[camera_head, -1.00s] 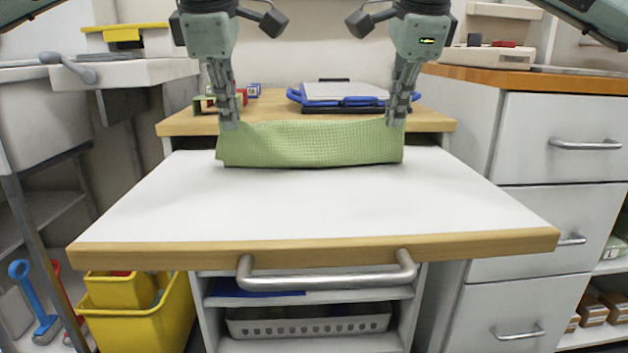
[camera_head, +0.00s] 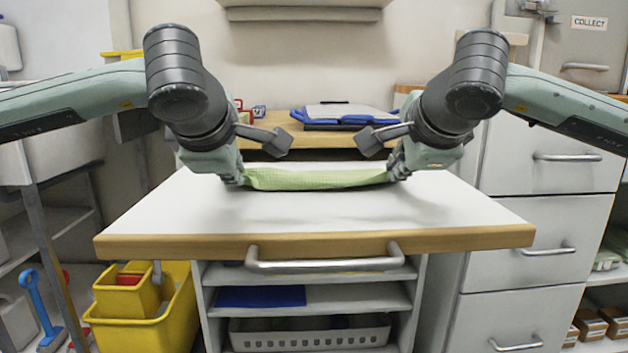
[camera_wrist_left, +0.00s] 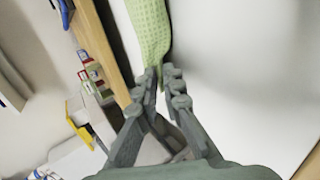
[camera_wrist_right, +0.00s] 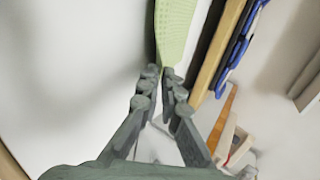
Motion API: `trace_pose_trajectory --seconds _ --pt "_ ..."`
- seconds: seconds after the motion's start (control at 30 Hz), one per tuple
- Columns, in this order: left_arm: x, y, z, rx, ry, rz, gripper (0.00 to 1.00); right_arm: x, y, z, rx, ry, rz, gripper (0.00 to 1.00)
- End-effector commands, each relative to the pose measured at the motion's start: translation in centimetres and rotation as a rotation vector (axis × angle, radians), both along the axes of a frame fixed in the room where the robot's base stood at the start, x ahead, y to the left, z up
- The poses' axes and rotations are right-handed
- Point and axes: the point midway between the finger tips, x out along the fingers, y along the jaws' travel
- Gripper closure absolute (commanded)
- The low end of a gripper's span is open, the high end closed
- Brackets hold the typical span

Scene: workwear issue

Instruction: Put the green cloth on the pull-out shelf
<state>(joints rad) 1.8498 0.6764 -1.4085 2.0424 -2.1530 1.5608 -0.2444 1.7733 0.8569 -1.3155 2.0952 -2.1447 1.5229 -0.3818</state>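The green cloth (camera_head: 316,179) is stretched between my two grippers, low over the back part of the white pull-out shelf (camera_head: 310,218). Whether its lower edge touches the shelf I cannot tell. My left gripper (camera_head: 238,180) is shut on the cloth's left end; the left wrist view shows the fingertips (camera_wrist_left: 160,72) pinching a corner of the cloth (camera_wrist_left: 150,30). My right gripper (camera_head: 397,174) is shut on the right end; the right wrist view shows its fingertips (camera_wrist_right: 163,74) on the cloth's corner (camera_wrist_right: 175,30). The forearms partly hide the fingers in the head view.
A wooden worktop (camera_head: 283,152) behind the shelf carries a blue-edged clipboard-like item (camera_head: 342,115). The shelf has a metal handle (camera_head: 325,264) in front. A drawer cabinet (camera_head: 540,210) stands right, yellow buckets (camera_head: 140,310) lower left. The shelf's front is clear.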

Motion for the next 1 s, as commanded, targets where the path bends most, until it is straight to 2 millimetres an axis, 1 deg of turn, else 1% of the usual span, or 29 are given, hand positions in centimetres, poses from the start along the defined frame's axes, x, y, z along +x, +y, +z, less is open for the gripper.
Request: trace_pose_trajectory --seconds 0.03,0.23,0.3,0.47,0.57,0.77,1.0 --pt "0.0 0.0 0.0 0.0 0.0 0.0 0.88 0.0 0.0 0.0 0.0 0.0 0.0 0.93" --pt "0.0 0.0 0.0 0.0 0.001 0.0 0.63 0.0 0.0 0.0 0.0 0.0 0.0 0.68" --pt "0.0 0.0 0.0 0.0 0.001 0.0 0.62 0.0 0.0 0.0 0.0 0.001 0.0 0.62" --pt "0.0 0.0 0.0 0.001 0.001 -0.001 0.62 0.0 0.0 0.0 0.0 0.001 0.0 0.62" --pt "-0.2 0.0 0.5 0.0 -0.001 0.0 0.62 -0.1 0.0 0.5 0.001 -0.001 0.001 0.62" --pt "-1.3 0.0 3.4 -0.001 -0.002 0.001 0.62 -1.3 0.0 3.4 0.001 -0.002 0.0 0.62" --pt "-3.7 0.0 6.4 -0.001 -0.002 -0.001 0.62 -3.7 0.1 6.3 0.0 -0.002 0.001 0.62"
